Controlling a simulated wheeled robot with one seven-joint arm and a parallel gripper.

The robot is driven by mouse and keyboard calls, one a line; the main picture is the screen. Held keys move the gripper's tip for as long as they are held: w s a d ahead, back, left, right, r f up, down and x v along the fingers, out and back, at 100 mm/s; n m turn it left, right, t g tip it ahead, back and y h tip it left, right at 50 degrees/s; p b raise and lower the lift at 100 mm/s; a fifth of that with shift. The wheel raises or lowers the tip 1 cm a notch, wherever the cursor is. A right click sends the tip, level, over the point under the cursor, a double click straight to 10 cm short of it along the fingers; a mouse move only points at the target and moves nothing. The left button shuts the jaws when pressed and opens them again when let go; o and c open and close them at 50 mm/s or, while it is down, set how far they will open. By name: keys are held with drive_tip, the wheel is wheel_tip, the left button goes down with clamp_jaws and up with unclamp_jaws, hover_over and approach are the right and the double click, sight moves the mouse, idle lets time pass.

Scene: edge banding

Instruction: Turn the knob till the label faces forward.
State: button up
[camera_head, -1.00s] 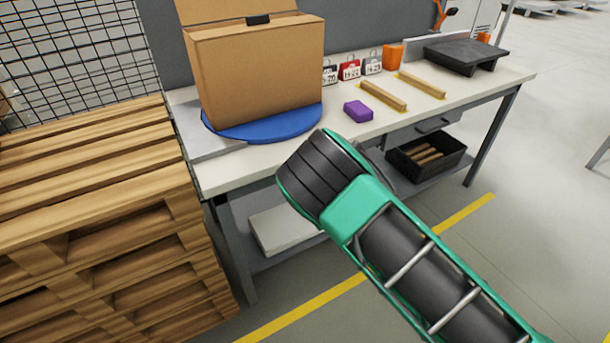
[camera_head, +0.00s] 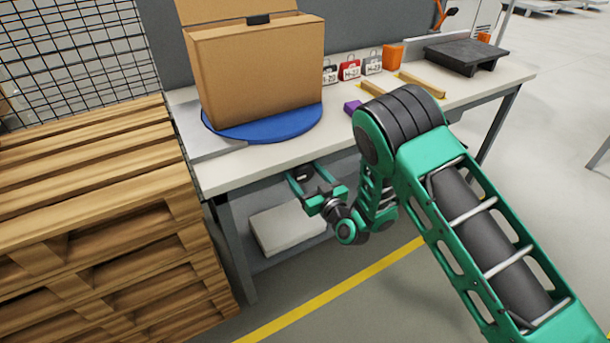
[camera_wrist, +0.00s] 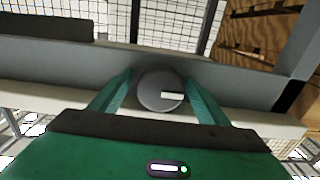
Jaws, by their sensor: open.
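A round dark grey knob (camera_wrist: 155,84) with a white mark on its lower right faces me in the wrist view, on the grey front of the workbench. My gripper (camera_head: 304,177) is at the bench's front edge, below the blue turntable (camera_head: 270,130). In the wrist view its two green fingers (camera_wrist: 159,79) are spread on either side of the knob; I cannot tell whether they touch it. A tall brown cardboard box (camera_head: 262,75) stands upright on the turntable. No label shows on its visible sides; its other sides are hidden.
The white workbench (camera_head: 235,173) also bears a purple block (camera_head: 352,106), wooden strips (camera_head: 422,85), small tagged padlocks (camera_head: 350,70), an orange block (camera_head: 392,57) and a black stand (camera_head: 465,56). Stacked wooden pallets (camera_head: 100,200) stand close on the left. The floor in front is clear.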

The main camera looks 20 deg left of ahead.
drive_tip(key=c, duration=1)
drive_tip(key=shift+o, duration=0.2)
drive_tip(key=m, duration=0.3)
drive_tip(key=shift+m, duration=2.1)
drive_tip(key=shift+d, duration=0.1)
